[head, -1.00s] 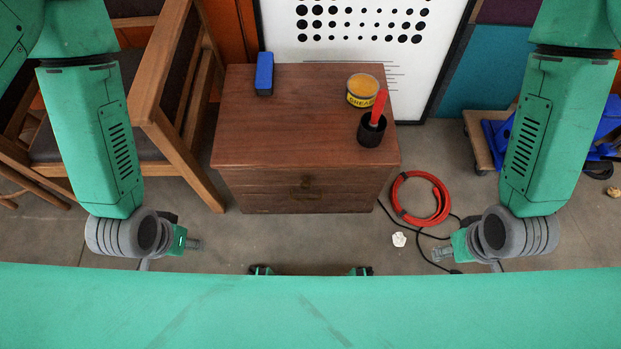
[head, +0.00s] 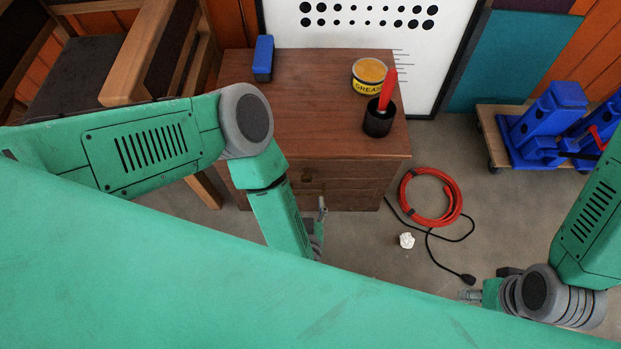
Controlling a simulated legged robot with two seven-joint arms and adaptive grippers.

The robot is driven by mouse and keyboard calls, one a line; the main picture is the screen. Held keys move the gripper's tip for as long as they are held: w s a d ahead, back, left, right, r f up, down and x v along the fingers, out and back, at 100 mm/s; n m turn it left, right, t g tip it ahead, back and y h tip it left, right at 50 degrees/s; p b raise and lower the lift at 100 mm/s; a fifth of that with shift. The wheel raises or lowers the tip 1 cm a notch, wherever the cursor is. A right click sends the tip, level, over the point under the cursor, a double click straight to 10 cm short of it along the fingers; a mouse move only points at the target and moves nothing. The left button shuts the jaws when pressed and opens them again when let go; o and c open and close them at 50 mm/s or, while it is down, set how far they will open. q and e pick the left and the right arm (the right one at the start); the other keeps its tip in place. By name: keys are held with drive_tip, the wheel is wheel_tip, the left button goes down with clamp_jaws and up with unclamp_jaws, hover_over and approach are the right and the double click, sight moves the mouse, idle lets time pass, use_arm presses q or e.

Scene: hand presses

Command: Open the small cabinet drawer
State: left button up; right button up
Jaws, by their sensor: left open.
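The small brown wooden cabinet (head: 315,130) stands on the floor in the middle of the head view. Its front (head: 352,185) shows drawer panels that look shut; the left part of the front is hidden behind my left arm. A dark handle (head: 308,176) shows just right of that arm. My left gripper (head: 320,222) is in front of the cabinet's lower front, partly hidden by my arm and body. It is open and holds nothing that I can see; contact with the handle cannot be told. My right gripper (head: 470,294) is low at the right, mostly hidden, away from the cabinet.
On the cabinet top are a blue block (head: 263,58), a yellow grease tin (head: 369,76) and a black cup (head: 378,119) with a red handle. A red hose coil (head: 405,200), black cable and white crumpled piece (head: 406,240) lie on the floor right. A wooden chair (head: 150,60) stands left.

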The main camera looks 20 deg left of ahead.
sight(307, 180)
use_arm(q)
drive_tip(key=b+x, duration=0.1)
drive_tip(key=x, duration=0.3)
drive_tip(key=b+x, duration=0.1)
drive_tip(key=x, duration=0.3)
drive_tip(key=shift+w+a+f+b, duration=0.15)
drive_tip(key=shift+a+f+b, duration=0.1)
drive_tip(key=shift+a+b, duration=0.05)
drive_tip(key=shift+w+f, duration=0.15)
drive_tip(key=shift+w, duration=0.45)
drive_tip(key=shift+a, duration=0.1)
drive_tip(key=shift+a, duration=0.1)
drive_tip(key=shift+c, duration=0.9)
clamp_jaws()
